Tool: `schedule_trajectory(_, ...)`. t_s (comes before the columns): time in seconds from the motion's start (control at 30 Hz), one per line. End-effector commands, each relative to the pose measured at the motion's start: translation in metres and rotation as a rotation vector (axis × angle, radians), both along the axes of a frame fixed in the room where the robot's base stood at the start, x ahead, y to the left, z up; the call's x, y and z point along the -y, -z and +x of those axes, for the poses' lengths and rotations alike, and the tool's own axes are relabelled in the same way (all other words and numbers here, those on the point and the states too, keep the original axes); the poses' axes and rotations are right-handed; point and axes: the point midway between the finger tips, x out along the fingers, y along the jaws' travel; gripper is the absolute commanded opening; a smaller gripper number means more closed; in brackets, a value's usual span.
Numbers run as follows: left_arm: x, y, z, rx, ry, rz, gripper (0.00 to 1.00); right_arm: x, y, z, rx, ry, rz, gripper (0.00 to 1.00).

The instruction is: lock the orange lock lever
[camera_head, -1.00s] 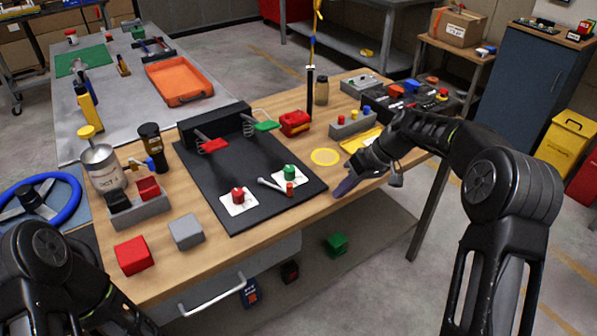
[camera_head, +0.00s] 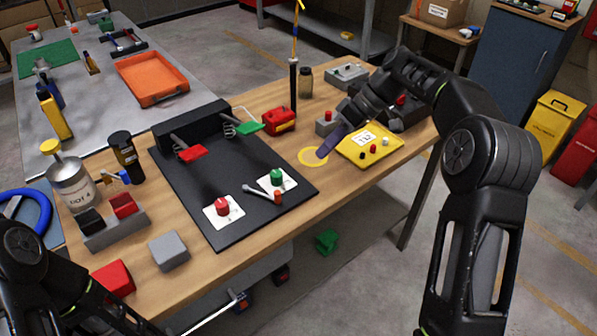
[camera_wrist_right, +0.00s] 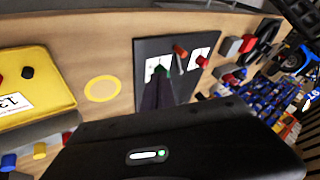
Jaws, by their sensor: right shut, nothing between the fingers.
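The lock lever is a grey bar with an orange end (camera_head: 277,197). It lies on the black board (camera_head: 225,180) between a red knob (camera_head: 222,206) and a green knob (camera_head: 276,176), each on a white plate. In the right wrist view, the orange end (camera_wrist_right: 180,52) shows beyond my fingers, beside the green knob. My right gripper (camera_head: 322,154) is shut and empty, apart from the lever and to its right, by the yellow ring in the head view. Its fingers (camera_wrist_right: 157,92) point toward the board in the wrist view. My left gripper is out of view.
The yellow ring (camera_head: 313,156) and a yellow panel (camera_head: 370,150) lie right of the board. Red (camera_head: 191,153) and green (camera_head: 249,127) pedals stand at its back. A red canister (camera_head: 279,121) and a thin upright rod (camera_head: 293,90) stand behind. Blocks lie left of the board.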

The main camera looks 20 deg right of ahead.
Motion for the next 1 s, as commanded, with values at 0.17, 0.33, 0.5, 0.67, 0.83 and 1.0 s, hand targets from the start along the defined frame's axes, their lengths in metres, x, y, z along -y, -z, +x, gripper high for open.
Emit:
schedule_trajectory(0.17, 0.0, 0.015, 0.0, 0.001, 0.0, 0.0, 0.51, -0.006, 0.013, 0.001, -0.001, -0.002, -0.001, 0.0)
schedule_trajectory(0.33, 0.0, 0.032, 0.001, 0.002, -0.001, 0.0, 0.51, -0.019, 0.028, 0.002, -0.001, -0.002, -0.001, 0.0)
schedule_trajectory(0.5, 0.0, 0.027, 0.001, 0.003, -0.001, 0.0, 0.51, -0.04, 0.052, 0.005, -0.004, -0.003, 0.001, 0.0)
schedule_trajectory(0.67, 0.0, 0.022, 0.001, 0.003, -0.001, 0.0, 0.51, -0.06, 0.078, 0.007, -0.005, -0.002, 0.0, 0.0)
schedule_trajectory(0.83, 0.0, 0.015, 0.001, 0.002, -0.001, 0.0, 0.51, -0.082, 0.077, -0.005, -0.001, -0.002, 0.001, 0.0)
schedule_trajectory(1.0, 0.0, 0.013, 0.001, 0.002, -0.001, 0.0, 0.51, -0.092, 0.079, -0.011, 0.001, 0.0, 0.001, 0.0)
